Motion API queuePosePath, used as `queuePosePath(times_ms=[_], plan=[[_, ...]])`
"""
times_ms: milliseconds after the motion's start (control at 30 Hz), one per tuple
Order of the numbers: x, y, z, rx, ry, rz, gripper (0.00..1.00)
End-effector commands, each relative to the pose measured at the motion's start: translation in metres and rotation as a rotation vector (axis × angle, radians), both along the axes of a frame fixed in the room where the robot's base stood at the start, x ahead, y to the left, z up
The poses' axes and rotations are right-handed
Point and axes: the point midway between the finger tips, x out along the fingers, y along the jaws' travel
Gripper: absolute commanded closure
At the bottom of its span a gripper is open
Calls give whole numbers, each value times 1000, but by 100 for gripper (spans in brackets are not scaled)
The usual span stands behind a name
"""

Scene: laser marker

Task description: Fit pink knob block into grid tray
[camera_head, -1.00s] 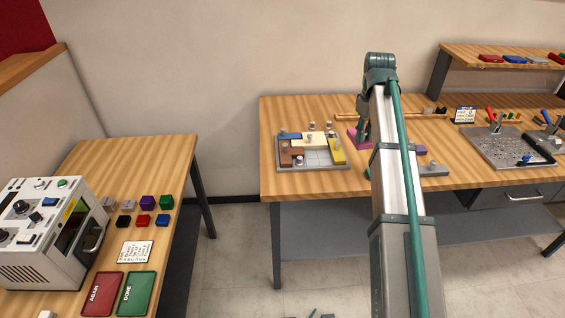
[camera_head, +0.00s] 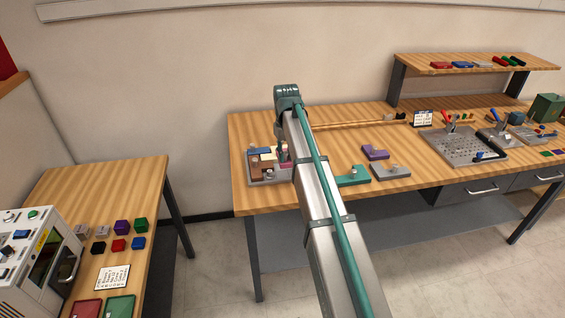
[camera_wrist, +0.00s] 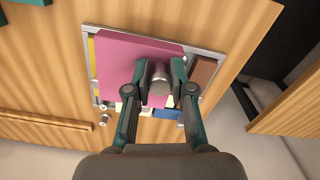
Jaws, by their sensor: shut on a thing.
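The grid tray (camera_head: 268,183) lies on the wooden workbench, partly behind my arm. In the wrist view its grey frame (camera_wrist: 207,50) surrounds several coloured blocks. My gripper (camera_wrist: 160,82) is shut on the grey knob (camera_wrist: 159,77) of the pink knob block (camera_wrist: 130,60). The pink block is over the tray and covers much of its interior. Yellow, brown, white and blue blocks show around its edges. I cannot tell the exact gap between the pink block and the tray. In the head view my gripper (camera_head: 281,150) is at the tray, and the block is mostly hidden.
Teal (camera_head: 352,176), purple (camera_head: 375,152) and grey (camera_head: 390,172) blocks lie on the bench right of my arm. A perforated plate (camera_head: 463,146) is farther right. A side table with small cubes (camera_head: 121,227) stands at left.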

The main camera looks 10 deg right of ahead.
Motion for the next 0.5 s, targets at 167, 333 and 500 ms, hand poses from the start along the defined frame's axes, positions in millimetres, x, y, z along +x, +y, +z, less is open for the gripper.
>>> queuePosePath(times_ms=[167, 333, 500], plan=[[28, 0, -28, 0, 2, 1, 100], [41, 0, -46, 0, 1, 1, 100], [46, 0, -52, 0, -1, 1, 100]])
